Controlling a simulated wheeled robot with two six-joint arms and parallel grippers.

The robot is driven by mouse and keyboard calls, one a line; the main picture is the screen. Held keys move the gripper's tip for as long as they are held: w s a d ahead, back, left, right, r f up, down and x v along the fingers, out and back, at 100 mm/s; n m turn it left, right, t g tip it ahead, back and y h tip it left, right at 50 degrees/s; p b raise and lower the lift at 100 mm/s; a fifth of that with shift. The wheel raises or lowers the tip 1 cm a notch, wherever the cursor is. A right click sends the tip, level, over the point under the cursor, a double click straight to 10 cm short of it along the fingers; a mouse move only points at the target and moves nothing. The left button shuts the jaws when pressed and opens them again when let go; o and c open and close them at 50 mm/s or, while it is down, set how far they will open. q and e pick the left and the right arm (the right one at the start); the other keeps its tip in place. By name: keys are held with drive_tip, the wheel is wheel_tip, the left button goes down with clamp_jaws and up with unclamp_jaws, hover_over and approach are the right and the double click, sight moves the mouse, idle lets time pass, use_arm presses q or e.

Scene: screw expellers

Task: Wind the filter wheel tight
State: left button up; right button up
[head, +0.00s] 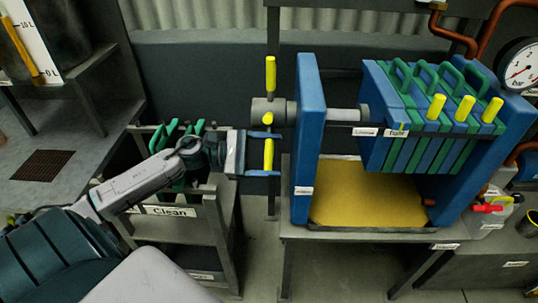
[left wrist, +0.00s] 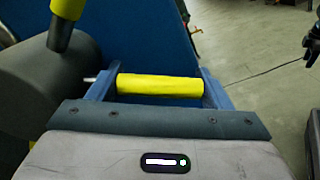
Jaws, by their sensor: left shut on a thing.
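The filter wheel (head: 262,112) is a grey hub with yellow handles, on the left side of the press's blue end plate (head: 309,140). One handle points up (head: 270,73), one faces the camera, and one hangs down. My left gripper (head: 268,153) is shut on the lower yellow handle. In the left wrist view, my left gripper's blue fingers (left wrist: 157,87) flank that handle (left wrist: 158,85), with the grey hub (left wrist: 50,90) at the left. A grey spindle (head: 343,114) runs from the end plate towards the "Loose" and "Tight" labels (head: 381,132). My right gripper is out of view.
A yellow tray (head: 365,195) lies beneath. A rack labelled "Clean" (head: 172,211) stands below my left arm. A pressure gauge (head: 520,66) is at the right.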

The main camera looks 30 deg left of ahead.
use_arm(q)
drive_tip(key=shift+f, duration=0.1)
drive_tip(key=o, duration=1.4)
drive_tip(key=shift+a, duration=0.1)
drive_tip(key=p+v, duration=0.5)
drive_tip(key=v, duration=0.5)
drive_tip(key=shift+s+a, duration=0.25)
drive_tip(key=shift+s, duration=0.05)
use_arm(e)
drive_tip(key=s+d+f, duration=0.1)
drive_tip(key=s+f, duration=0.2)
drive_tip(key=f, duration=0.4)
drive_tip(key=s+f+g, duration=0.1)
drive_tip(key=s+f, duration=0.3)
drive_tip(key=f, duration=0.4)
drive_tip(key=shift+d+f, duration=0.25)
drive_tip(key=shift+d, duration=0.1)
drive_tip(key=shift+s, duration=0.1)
